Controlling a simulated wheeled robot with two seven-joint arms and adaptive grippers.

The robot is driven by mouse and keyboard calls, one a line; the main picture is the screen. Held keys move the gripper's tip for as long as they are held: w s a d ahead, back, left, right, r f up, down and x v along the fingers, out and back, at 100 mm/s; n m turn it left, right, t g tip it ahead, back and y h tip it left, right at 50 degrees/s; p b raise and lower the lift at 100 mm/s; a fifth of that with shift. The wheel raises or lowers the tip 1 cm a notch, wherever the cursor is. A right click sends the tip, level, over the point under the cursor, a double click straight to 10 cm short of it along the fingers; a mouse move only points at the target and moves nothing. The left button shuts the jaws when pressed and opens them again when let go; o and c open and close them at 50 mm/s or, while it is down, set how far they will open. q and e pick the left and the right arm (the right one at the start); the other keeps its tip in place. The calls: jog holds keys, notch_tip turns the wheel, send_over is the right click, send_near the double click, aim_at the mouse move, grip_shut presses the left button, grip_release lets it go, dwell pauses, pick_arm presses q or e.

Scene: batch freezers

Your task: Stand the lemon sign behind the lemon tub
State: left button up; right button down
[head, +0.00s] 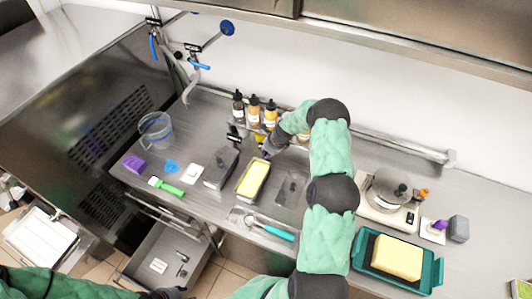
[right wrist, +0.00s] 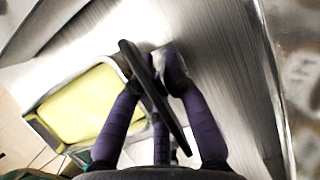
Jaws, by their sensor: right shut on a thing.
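The lemon tub (head: 252,180) is a metal tub with yellow contents on the steel counter, left of the middle. It also shows in the right wrist view (right wrist: 85,105), left of the fingers. My right gripper (head: 268,150) is low at the tub's back end. In the right wrist view its purple fingers (right wrist: 157,75) are shut on a thin dark plate, the sign (right wrist: 150,95), seen nearly edge-on. Its face is hidden, and I cannot tell whether its foot touches the counter. My left arm's dark end (head: 165,293) is at the bottom edge; its fingers cannot be made out.
Several bottles (head: 254,111) stand behind, near the back wall. A dark tub (head: 220,167) is left of the lemon tub, and a clear dark-based tub (head: 291,188) is right. A turquoise-handled tool (head: 278,233) lies in front. A scale with a pot (head: 388,190) stands right.

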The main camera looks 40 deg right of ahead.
jog(key=shift+f, duration=0.25)
jog(key=c, duration=0.6)
grip_release()
jog(key=shift+r, duration=0.1)
jog(key=shift+r+p, duration=3.45)
jog(key=shift+r, duration=1)
jog(key=shift+f, duration=0.1)
